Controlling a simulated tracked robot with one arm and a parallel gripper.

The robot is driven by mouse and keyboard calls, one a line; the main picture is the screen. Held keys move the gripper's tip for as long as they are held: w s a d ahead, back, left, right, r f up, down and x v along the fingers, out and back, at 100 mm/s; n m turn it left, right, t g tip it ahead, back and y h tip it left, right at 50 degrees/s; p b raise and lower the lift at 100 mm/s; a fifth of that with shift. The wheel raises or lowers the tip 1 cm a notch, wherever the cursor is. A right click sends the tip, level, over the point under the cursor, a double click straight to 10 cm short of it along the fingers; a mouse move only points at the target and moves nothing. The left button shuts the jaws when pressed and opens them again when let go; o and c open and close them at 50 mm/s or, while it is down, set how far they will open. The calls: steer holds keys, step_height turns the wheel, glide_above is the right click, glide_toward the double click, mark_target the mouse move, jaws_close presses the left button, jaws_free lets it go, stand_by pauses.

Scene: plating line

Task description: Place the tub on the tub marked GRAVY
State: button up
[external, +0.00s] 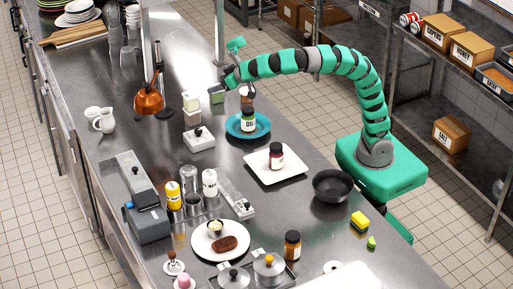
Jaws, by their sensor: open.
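Several small square tubs stand at the far middle of the steel counter. A cream tub (191,101) sits on top of a brownish tub (192,118), and a green tub (217,96) is just to their right. No label reading GRAVY is legible on any of them at this size. My gripper (223,83) is open, just above the green tub, with my arm arching over from the base at the right. I cannot tell whether the jaws touch the green tub. The gripper partly hides what is behind it.
A teal plate (234,132) with a dark-lidded jar (248,122) stands right of the tubs. A white box with a black knob (199,140) is in front. A square white plate (262,175) and black bowl (332,186) stand nearer.

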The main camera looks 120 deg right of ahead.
steer(key=s+a+r+n+t+y, duration=0.4)
steer(key=s+a+r, duration=0.4)
steer(key=a+r, duration=0.2)
steer(key=s+a+r+n+t+y, duration=0.5)
steer(key=s+a+r, duration=0.3)
steer(key=a+r, duration=0.2)
steer(key=a+n, duration=0.1)
steer(key=a, duration=0.1)
steer(key=shift+a+r+n, duration=0.3)
steer(key=shift+r+n, duration=0.1)
steer(key=shift+s, duration=0.1)
steer(key=o, duration=0.5)
